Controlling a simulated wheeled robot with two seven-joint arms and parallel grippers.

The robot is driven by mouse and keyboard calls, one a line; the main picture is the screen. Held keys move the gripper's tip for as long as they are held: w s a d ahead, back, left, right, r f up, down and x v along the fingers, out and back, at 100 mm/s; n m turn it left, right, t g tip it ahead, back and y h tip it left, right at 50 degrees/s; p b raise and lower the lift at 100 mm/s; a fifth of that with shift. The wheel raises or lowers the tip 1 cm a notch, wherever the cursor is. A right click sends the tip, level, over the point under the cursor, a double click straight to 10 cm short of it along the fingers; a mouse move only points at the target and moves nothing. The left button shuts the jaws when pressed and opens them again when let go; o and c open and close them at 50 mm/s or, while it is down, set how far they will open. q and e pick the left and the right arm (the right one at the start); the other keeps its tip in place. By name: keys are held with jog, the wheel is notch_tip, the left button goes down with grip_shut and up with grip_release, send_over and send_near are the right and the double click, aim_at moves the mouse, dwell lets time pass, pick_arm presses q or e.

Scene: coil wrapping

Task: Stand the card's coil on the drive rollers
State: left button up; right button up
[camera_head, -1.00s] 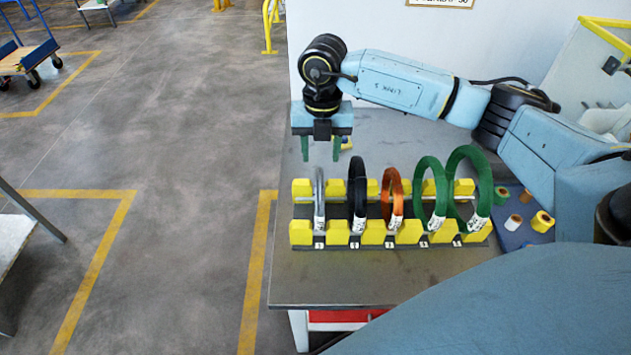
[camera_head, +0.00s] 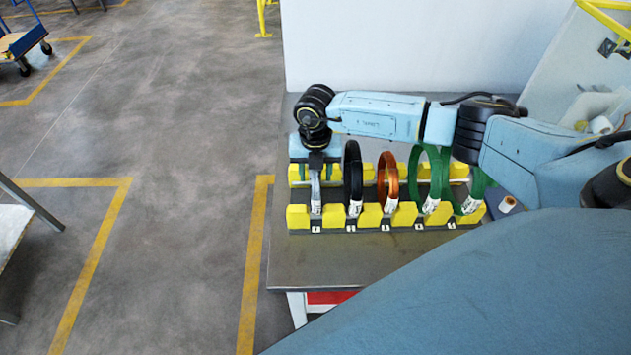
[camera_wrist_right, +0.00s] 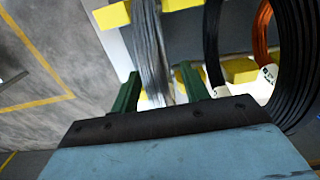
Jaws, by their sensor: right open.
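Several coils stand upright in a yellow-blocked rack (camera_head: 296,218) on the table: a grey coil (camera_head: 316,193) at the left end, a black coil (camera_head: 352,180), an orange coil (camera_head: 388,176) and green coils (camera_head: 416,163) at the right. Each has a white tag. My right gripper (camera_head: 315,172) is over the grey coil. In the right wrist view its open green fingers (camera_wrist_right: 158,92) are on either side of the grey coil (camera_wrist_right: 150,45), with gaps visible. The card and the drive rollers are not identifiable. My left gripper is not in view.
The black coil (camera_wrist_right: 213,40) is close beside the right finger in the wrist view. A small tape roll (camera_head: 507,204) lies right of the rack. The table front (camera_head: 340,265) is clear. A white wall panel (camera_head: 400,50) stands behind.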

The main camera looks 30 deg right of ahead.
jog(key=shift+f, duration=0.15)
grip_shut()
dwell(0.4)
